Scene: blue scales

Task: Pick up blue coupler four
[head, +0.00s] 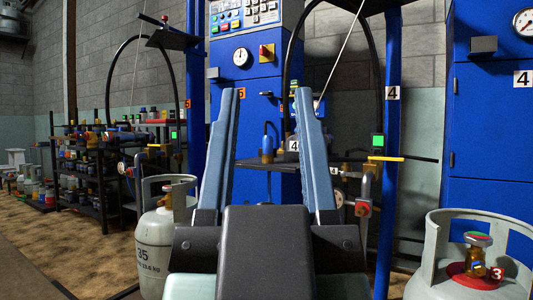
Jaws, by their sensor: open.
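The right finger hides part of the shelf and of what is near the tag.
Blue posts (388,150) and a blue scale cabinet (243,110) stand around the shelf. Grey gas cylinders stand at left (155,250) and right (430,260). A yellow lever (399,158) and black hoses (376,80) are right of the shelf. Racks of bottles (100,175) line the left wall.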

